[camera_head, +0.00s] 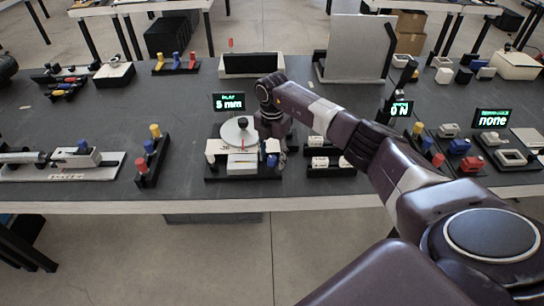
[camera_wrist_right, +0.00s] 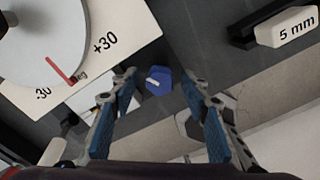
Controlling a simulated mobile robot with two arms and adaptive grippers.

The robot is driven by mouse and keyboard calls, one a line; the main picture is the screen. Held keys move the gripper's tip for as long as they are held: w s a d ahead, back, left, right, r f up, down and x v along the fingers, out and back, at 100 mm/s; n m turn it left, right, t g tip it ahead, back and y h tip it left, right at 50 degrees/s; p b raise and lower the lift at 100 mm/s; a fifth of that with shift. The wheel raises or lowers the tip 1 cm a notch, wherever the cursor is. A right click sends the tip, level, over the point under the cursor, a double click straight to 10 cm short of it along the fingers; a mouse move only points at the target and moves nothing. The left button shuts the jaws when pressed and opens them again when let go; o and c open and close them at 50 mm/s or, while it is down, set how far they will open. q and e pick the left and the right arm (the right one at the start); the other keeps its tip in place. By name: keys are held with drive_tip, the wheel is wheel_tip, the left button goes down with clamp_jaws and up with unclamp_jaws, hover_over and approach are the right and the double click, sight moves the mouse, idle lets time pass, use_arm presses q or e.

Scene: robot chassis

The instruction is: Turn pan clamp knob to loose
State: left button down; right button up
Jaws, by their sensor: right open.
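A blue knob (camera_wrist_right: 157,81), which looks like the pan clamp knob, shows in the right wrist view with a pale mark on its face. In the head view a blue part (camera_head: 271,160) sits at the right front of the pan unit. The round grey pan plate (camera_head: 236,133) lies over a white scale (camera_wrist_right: 120,30) marked -30 and +30. A red pointer (camera_wrist_right: 60,71) lies between these marks. My right gripper (camera_wrist_right: 158,92) is open, its blue-padded fingers either side of the knob's line of sight; I cannot tell whether they touch it. My left gripper is out of view.
A rack with coloured knobs (camera_head: 153,155) stands to the left. The table's front edge (camera_head: 150,207) is close by.

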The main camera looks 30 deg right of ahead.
drive_tip(key=c, duration=1.2)
drive_tip(key=shift+o, duration=0.2)
